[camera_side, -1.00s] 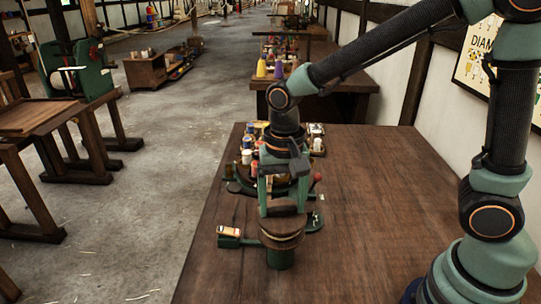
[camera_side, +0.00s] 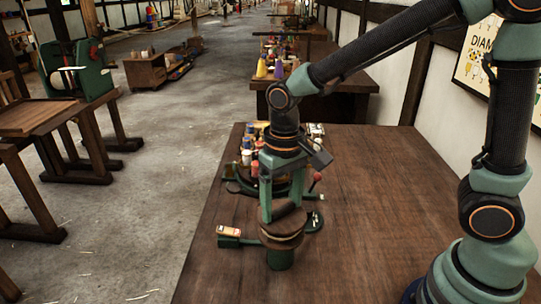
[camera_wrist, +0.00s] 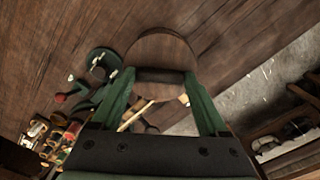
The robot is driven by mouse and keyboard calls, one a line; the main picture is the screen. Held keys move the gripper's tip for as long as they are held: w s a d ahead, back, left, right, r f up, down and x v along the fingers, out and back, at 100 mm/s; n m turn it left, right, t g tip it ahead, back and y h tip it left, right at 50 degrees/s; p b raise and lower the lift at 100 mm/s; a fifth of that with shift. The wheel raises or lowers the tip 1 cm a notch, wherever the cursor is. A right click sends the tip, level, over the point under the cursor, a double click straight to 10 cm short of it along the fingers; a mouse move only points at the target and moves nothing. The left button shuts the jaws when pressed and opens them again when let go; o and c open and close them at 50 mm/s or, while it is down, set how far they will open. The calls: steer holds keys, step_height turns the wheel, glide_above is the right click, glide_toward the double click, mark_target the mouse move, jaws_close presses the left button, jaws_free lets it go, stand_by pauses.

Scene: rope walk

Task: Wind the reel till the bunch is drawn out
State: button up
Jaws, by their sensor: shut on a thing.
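The reel (camera_side: 281,238) is a round dark wooden top on a green stand near the table's front left. A raised bar (camera_side: 287,212) crosses its top and shows again in the wrist view (camera_wrist: 158,77). My gripper (camera_side: 281,210) points down over the reel, with its two green fingers shut on the bar from both ends. In the wrist view, the reel's wooden disc (camera_wrist: 155,48) shows beyond the fingers. A thin pale yellow strand (camera_wrist: 137,115) runs below it. I cannot clearly make out the bunch; my gripper hides part of the area behind the reel.
A green bracket left of the reel carries a small orange-and-white piece (camera_side: 229,231). A red-knobbed lever (camera_side: 317,177) stands behind on the right. Several spools and jars (camera_side: 252,152) crowd the table's back left. The right of the wooden table (camera_side: 390,190) is clear.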

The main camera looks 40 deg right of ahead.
mark_target(282, 207)
steer(key=shift+r, duration=0.1)
steer(key=o, duration=1.2)
steer(key=shift+o, duration=0.2)
step_height(282, 207, up, 12)
steer(key=s+d+f+n+t, duration=0.1)
steer(key=s+d+t, duration=0.3)
steer(key=d, duration=0.6)
steer(key=shift+s+d+f+t, duration=0.3)
steer(key=shift+d+f+t, duration=0.05)
steer(key=shift+t, duration=0.45)
